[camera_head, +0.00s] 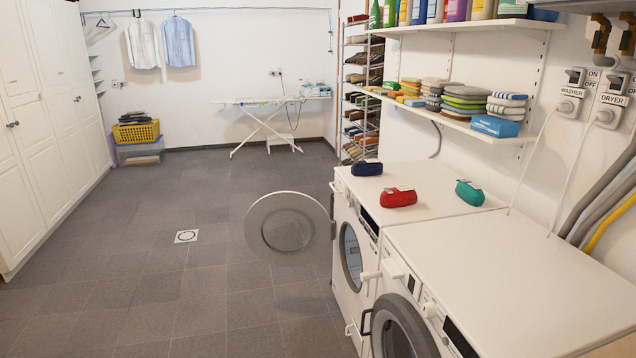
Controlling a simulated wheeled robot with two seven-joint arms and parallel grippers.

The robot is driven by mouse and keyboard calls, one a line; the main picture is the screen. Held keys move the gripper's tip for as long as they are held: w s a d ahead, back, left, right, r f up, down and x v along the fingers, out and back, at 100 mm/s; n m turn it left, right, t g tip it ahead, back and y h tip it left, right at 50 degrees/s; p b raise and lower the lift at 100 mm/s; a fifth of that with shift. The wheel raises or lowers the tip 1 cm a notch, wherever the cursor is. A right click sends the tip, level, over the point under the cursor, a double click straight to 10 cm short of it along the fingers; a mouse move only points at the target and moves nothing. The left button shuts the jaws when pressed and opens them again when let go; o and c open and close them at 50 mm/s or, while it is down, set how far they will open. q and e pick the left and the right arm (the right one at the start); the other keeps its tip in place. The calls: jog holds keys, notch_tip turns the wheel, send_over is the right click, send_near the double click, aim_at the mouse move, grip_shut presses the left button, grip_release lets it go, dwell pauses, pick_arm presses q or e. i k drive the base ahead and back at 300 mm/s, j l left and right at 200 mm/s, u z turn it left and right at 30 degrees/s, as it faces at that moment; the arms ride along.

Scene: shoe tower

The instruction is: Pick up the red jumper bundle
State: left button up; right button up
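The red jumper bundle (398,198) lies on the white top of the far machine (430,178), near its front edge. It is a rounded red roll with a small pale tag on top. A dark blue bundle (366,169) lies behind it, and a green bundle (469,193) lies to its right; both are apart from it. Neither of my grippers is in view.
The far machine's round door (288,228) stands open over the floor. The near machine's top (520,275) is bare. Shelves (470,125) with folded cloths hang above. The tiled floor (130,260) on the left is clear.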

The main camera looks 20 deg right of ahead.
aim_at(400, 196)
jog(key=i+z, duration=0.2)
jog(key=i, duration=0.3)
jog(key=i+j+z, duration=0.2)
jog(key=i, duration=0.3)
jog(key=i+j+z, duration=0.2)
jog(key=i, duration=0.25)
jog(key=i+j+z, duration=0.2)
jog(key=i, duration=0.3)
jog(key=j, duration=0.1)
